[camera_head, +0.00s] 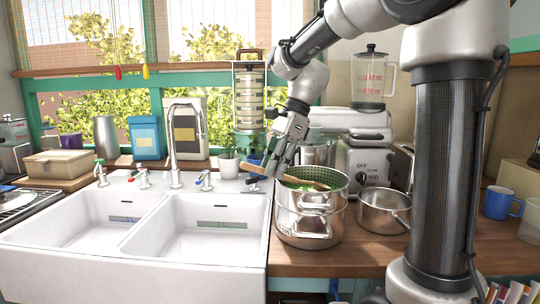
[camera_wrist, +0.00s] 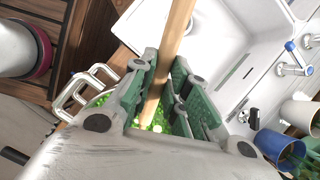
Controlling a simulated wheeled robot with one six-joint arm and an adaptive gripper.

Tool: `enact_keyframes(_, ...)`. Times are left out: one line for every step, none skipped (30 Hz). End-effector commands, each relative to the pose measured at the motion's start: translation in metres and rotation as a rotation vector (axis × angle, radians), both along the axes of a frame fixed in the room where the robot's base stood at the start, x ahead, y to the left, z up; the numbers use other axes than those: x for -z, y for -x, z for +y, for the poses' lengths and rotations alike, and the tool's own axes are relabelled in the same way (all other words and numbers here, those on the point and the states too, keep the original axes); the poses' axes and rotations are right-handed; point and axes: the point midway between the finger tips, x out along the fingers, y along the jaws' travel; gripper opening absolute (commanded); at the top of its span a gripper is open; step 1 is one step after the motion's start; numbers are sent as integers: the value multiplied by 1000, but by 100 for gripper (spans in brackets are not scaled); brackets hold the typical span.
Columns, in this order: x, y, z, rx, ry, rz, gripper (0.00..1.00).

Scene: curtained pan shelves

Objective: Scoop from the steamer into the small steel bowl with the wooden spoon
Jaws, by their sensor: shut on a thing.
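The steel steamer (camera_head: 311,226) stands on the wooden counter just right of the sink, with green contents inside. The green contents (camera_wrist: 155,126) also show in the wrist view below my fingers. My gripper (camera_head: 270,166) is above the steamer's left rim, shut on the wooden spoon (camera_head: 299,181). The spoon slants down to the right into the steamer's mouth; its far end is hard to make out. In the wrist view the spoon handle (camera_wrist: 176,32) passes between my fingers (camera_wrist: 160,85). The small steel bowl (camera_head: 376,217) sits on the counter to the right of the steamer; its inside shows no clear contents.
The white double sink (camera_head: 180,258) lies left of the steamer, with a tall faucet (camera_head: 176,140). A white appliance (camera_head: 362,165) stands behind the bowl. A blue mug (camera_head: 499,204) is at the far right. Bare counter (camera_head: 345,258) lies in front of the bowl.

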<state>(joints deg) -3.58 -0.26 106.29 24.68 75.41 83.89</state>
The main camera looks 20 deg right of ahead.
Motion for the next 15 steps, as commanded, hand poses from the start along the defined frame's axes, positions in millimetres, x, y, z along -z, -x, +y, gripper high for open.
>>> enact_keyframes(-11,-1,2,-3,0,-9,0)
enact_keyframes(-16,-1,3,-2,-1,-10,0)
enact_keyframes(-22,-1,3,-2,-1,-10,0)
enact_keyframes(-26,-1,4,-3,0,-9,0)
enact_keyframes(-31,-1,5,-3,-1,-10,0)
enact_keyframes(-37,-1,6,-3,0,-9,0)
enact_keyframes(-42,-1,6,-2,0,-7,0)
enact_keyframes(-46,-1,7,-3,0,-9,0)
enact_keyframes(-52,-1,7,-3,0,-8,0)
enact_keyframes(-56,-1,8,-2,0,-7,0)
enact_keyframes(-61,-1,9,-2,0,-8,0)
enact_keyframes(-66,0,9,-2,0,-7,0)
enact_keyframes(-70,0,11,-3,3,-8,0)
enact_keyframes(-67,1,18,-11,37,-6,0)
enact_keyframes(-65,2,23,-12,74,-9,0)
